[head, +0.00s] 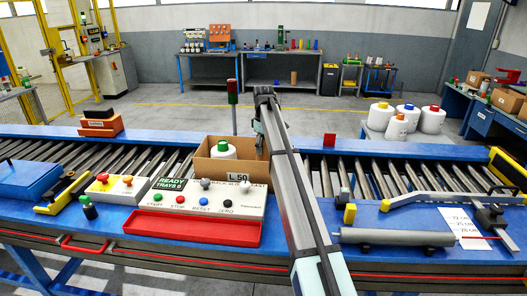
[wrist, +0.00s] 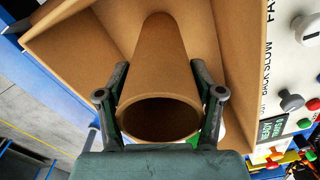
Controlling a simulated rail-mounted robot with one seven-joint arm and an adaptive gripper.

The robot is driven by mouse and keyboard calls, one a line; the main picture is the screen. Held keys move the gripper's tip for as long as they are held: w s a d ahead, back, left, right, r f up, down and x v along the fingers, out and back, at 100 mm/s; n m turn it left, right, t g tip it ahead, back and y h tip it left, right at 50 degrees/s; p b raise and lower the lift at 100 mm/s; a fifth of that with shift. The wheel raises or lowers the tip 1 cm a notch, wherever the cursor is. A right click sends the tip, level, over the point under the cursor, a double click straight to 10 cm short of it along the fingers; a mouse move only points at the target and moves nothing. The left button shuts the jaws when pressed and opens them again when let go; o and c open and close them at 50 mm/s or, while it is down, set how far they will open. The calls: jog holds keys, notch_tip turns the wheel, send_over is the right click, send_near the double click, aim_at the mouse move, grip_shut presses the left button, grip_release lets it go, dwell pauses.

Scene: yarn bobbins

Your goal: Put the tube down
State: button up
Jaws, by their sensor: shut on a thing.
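My gripper (wrist: 160,85) is shut on a brown cardboard tube (wrist: 160,55), one finger on each side. The tube's open round end faces the wrist camera, and its narrower far end points into the cardboard box (wrist: 85,38). In the head view the box (head: 205,168) stands behind the control panel, holding a white bobbin with a green top (head: 223,150). A bit of white and green shows behind the tube in the wrist view. In the head view my arm hides the tube. I cannot tell whether the tube touches the box floor.
The control panel (head: 205,198) with buttons and a red tray (head: 190,230) is in front of the box. A roller conveyor (head: 340,172) runs behind the blue bench. A grey roller (head: 395,237), a caliper (head: 490,215) and a paper sheet (head: 465,225) lie at right.

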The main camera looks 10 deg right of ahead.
jog(key=shift+f, duration=1.35)
jog(key=o, duration=1.2)
notch_tip(320, 180, up, 12)
jog(key=b, duration=0.3)
